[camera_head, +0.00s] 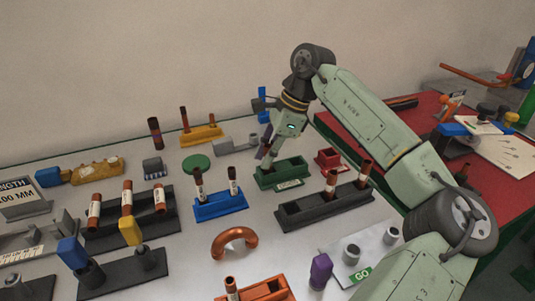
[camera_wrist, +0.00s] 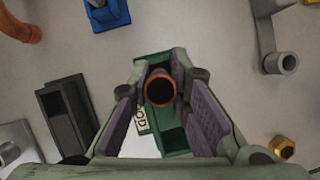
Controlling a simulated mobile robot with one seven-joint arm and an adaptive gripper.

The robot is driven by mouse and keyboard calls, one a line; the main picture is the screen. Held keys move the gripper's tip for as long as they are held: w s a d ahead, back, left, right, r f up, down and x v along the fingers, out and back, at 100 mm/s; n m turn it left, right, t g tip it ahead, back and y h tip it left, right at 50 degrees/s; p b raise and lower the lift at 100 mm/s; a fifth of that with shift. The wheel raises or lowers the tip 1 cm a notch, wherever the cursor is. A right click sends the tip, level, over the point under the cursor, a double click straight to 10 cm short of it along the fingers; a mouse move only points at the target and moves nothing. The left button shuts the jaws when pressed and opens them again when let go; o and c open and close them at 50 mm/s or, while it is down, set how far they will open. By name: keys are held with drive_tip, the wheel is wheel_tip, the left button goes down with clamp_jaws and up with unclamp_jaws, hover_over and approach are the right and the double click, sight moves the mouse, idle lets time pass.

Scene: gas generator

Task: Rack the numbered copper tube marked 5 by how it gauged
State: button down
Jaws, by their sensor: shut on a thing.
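My gripper (camera_head: 265,158) is over the green rack (camera_head: 295,176) near the middle of the table. In the wrist view my gripper (camera_wrist: 160,92) is shut on a copper tube (camera_wrist: 160,88), which is seen end-on between the purple pads. No number shows on it, so I cannot tell whether it is tube 5. The green rack (camera_wrist: 180,152) lies below, with an open slot on the near side of the tube. I cannot tell whether the tube's lower end is in a slot. A white label on the rack is only partly legible.
A blue rack (camera_head: 222,208) with two tubes stands left of the green one. A long dark rack (camera_head: 325,207) with two tubes is in front, and a small red rack (camera_head: 328,160) is to the right. An orange rack (camera_head: 268,289) stands at the front.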

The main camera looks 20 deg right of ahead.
drive_tip(key=c, duration=1.4)
unclamp_jaws()
drive_tip(key=v, duration=1.2)
